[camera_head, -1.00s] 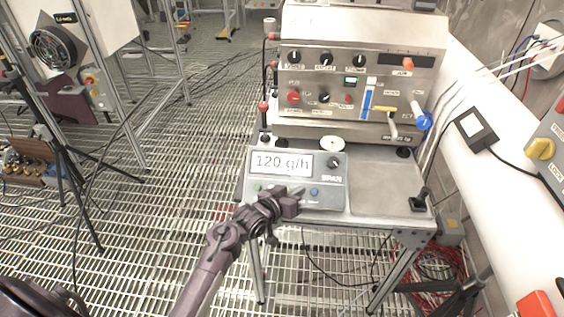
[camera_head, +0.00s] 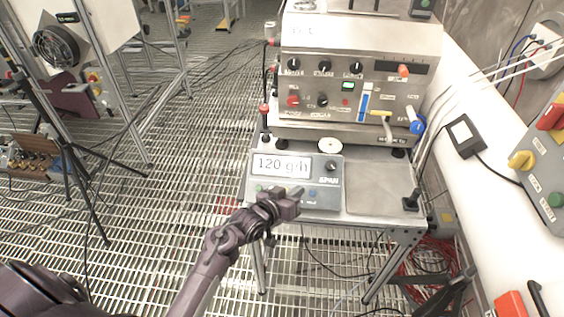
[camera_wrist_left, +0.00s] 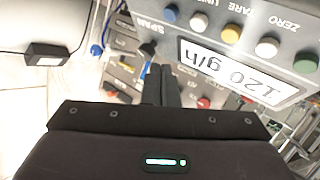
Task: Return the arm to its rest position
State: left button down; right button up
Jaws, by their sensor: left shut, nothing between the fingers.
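My left gripper (camera_head: 292,200) is shut and empty. In the head view it is in front of the lower edge of the grey scale (camera_head: 333,192), whose display (camera_head: 281,165) reads "120 g/h". I cannot tell whether it touches the scale. In the left wrist view the closed fingers (camera_wrist_left: 161,84) point up the picture, and the scale (camera_wrist_left: 222,32) shows upside down at the upper right with its row of coloured buttons. My right gripper is not in view.
A steel panel instrument (camera_head: 345,90) with knobs stands behind the scale on a metal table (camera_head: 375,190). A white duct (camera_head: 480,190) runs along the right, with a control box (camera_head: 540,165) above it. A black tripod (camera_head: 70,165) stands on the grated floor at left.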

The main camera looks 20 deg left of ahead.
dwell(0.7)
pick_arm(q)
jog(key=s+f+g+y+b, duration=0.1)
jog(key=s+f+g, duration=0.1)
jog(key=s+f, duration=0.65)
jog(key=s+f+g+b, duration=0.15)
jog(key=s+f, duration=0.25)
jog(key=f, duration=0.9)
jog(key=s+f+g+y, duration=0.1)
jog(key=s+f+g, duration=0.2)
jog(key=s+f, duration=0.55)
jog(key=s+a+f+g+y, duration=0.1)
jog(key=s+f+g, duration=0.1)
jog(key=s+f, duration=0.3)
jog(key=s+a+f+m+g+b, duration=0.1)
jog(key=s+f, duration=0.5)
jog(key=s, duration=0.6)
jog(key=s+a+f+m+g+y, duration=0.1)
jog(key=s+a+f+g, duration=0.2)
jog(key=s+f, duration=0.3)
jog(key=s, duration=0.3)
jog(key=shift+s+a+f+y+b, duration=0.15)
jog(key=shift+a+f+y+b, duration=0.1)
jog(key=shift+y+b, duration=0.05)
